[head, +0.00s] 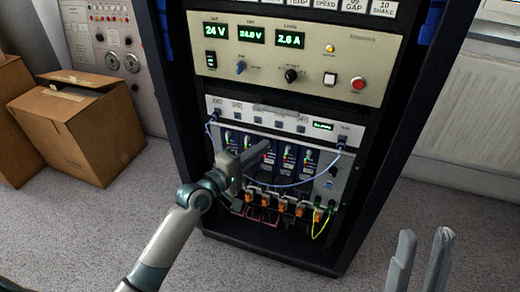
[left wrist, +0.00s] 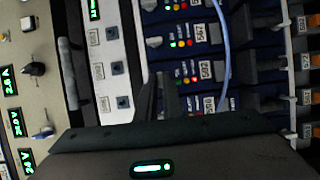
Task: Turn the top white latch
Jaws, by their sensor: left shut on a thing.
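My left gripper (head: 264,148) reaches into the rack and is shut at the upper part of a row of blue modules (head: 308,160). White latches show on neighbouring modules, one beside label 567 (left wrist: 154,42). My right gripper (head: 424,236) is open and empty at the lower right, apart from the rack.
A blue cable (left wrist: 222,50) hangs across the module fronts, close to my left gripper. Above is a panel with green displays (head: 250,34) and knobs. Orange connectors (head: 282,205) sit below the modules. Cardboard boxes (head: 80,125) stand left; floor at right is clear.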

